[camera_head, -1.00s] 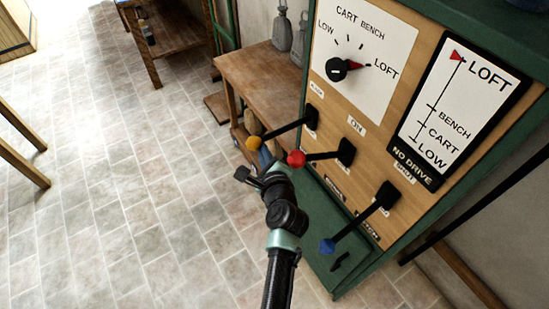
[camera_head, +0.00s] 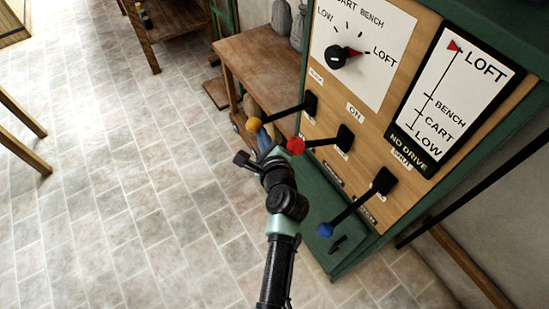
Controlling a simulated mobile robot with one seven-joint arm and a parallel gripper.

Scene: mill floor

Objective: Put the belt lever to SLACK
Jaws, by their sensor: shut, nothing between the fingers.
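Three levers stick out from the wooden control panel (camera_head: 377,118). The left one has a yellow knob (camera_head: 254,124), the middle one a red knob (camera_head: 296,146) under an ON label, and the right one a blue knob (camera_head: 325,230). My gripper (camera_head: 246,158) is shut and empty. In the picture it is just below the yellow knob and left of the red knob; contact with either cannot be made out.
A dial (camera_head: 338,57) points toward LOFT. A gauge board (camera_head: 453,90) has its red marker at LOFT and reads NO DRIVE at its foot. A wooden bench (camera_head: 265,68) stands behind the levers. The tiled floor (camera_head: 130,200) at left is open.

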